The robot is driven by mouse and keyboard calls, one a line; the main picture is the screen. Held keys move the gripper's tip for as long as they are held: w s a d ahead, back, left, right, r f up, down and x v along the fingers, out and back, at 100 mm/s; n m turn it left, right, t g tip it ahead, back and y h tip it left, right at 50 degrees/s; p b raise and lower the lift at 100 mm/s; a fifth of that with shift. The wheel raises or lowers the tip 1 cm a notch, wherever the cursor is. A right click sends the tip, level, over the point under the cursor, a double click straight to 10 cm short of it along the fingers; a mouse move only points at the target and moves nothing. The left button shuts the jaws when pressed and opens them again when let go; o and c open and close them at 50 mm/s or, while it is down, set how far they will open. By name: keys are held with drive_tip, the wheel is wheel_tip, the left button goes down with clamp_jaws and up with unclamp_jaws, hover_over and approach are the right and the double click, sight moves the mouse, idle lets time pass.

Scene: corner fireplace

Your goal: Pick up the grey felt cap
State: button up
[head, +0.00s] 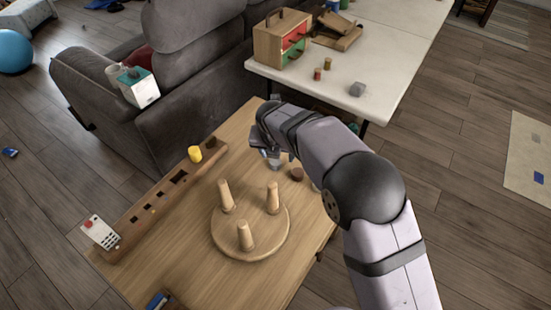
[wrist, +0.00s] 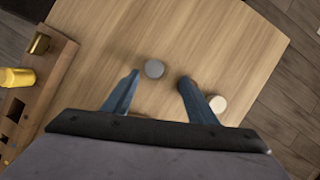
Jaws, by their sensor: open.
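The grey felt cap (wrist: 154,68) shows as a small round grey shape on the wooden table (wrist: 165,25) in the wrist view. My gripper (wrist: 159,78) is open above the table, with its two blue fingers apart and nothing held. The cap appears between the fingertips, closer to the left one; I cannot tell the height gap. In the head view my gripper (head: 270,157) is over the far part of the table, and I cannot make out the cap clearly there.
A peg board (head: 250,247) with three upright pegs stands nearer on the table. A long wooden holder (head: 160,210) with a yellow cylinder (head: 195,154) runs along the left edge. A brown disc (head: 296,174) and a pale round piece (wrist: 217,104) lie near my gripper.

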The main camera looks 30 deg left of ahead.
sight(275, 161)
drive_tip(key=shift+n, duration=0.4)
drive_tip(key=shift+a+p+x, duration=0.2)
drive_tip(key=shift+x, duration=1)
drive_tip(key=shift+a+p+x, duration=0.2)
drive_tip(key=shift+p+x, duration=0.05)
drive_tip(key=shift+x, duration=1)
drive_tip(key=shift+a+p+x, duration=0.2)
drive_tip(key=shift+a+x, duration=0.05)
drive_tip(key=shift+x, duration=0.95)
drive_tip(key=shift+r, duration=0.1)
drive_tip(key=shift+s, duration=0.1)
drive_tip(key=c, duration=1)
